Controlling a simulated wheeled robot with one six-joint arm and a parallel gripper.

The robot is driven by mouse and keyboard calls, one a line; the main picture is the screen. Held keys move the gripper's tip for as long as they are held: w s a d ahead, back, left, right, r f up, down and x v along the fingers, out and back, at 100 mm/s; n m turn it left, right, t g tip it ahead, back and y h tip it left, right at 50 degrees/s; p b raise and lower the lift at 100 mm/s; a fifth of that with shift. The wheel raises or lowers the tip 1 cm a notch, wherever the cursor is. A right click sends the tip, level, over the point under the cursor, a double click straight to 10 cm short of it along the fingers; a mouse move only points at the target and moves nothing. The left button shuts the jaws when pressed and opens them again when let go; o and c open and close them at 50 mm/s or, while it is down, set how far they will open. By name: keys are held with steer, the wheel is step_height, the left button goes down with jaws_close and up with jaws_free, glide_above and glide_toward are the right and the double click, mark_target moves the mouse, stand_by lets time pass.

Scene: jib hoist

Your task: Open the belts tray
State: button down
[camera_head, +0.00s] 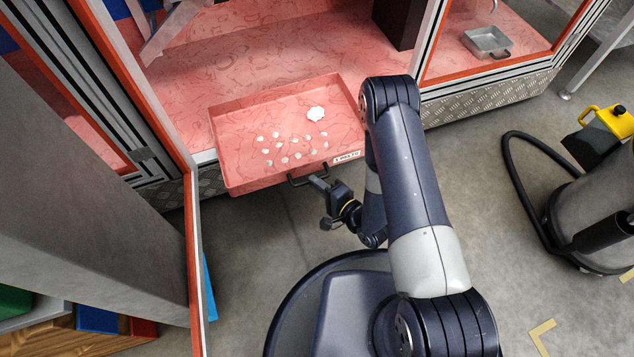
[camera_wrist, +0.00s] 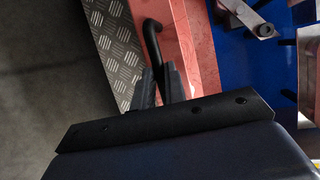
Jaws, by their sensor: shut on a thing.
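The belts tray (camera_head: 232,112) is a shallow red-pink drawer with a white label reading "BELTS" (camera_head: 347,157) on its front. It sticks out past the front edge of the red cabinet floor, and several small white pieces and one larger white piece lie in it. Its dark bar handle (camera_head: 294,181) is on the front face. My gripper (camera_head: 318,183) is at the right part of this handle. In the wrist view the handle (camera_wrist: 151,38) runs down between the two fingers of my gripper (camera_wrist: 160,80), which is shut on it. The fingertips are partly hard to make out.
An open orange-framed door (camera_head: 192,235) stands left of the tray. Diamond-plate trim (camera_head: 490,98) runs along the cabinet's base. A metal pan (camera_head: 487,42) sits inside at the right. A vacuum-like machine with a black hose (camera_head: 515,170) stands on the floor at right.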

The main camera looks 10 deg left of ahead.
steer(key=c, duration=1.5)
jaws_free()
steer(key=shift+o, duration=0.2)
steer(key=p+v, duration=0.3)
steer(key=v, duration=0.7)
steer(key=shift+s+d, duration=0.3)
steer(key=shift+a+r, duration=0.1)
steer(key=b+x, duration=0.3)
steer(key=x, duration=0.7)
steer(key=shift+w+a, duration=0.25)
steer(key=shift+w, duration=0.1)
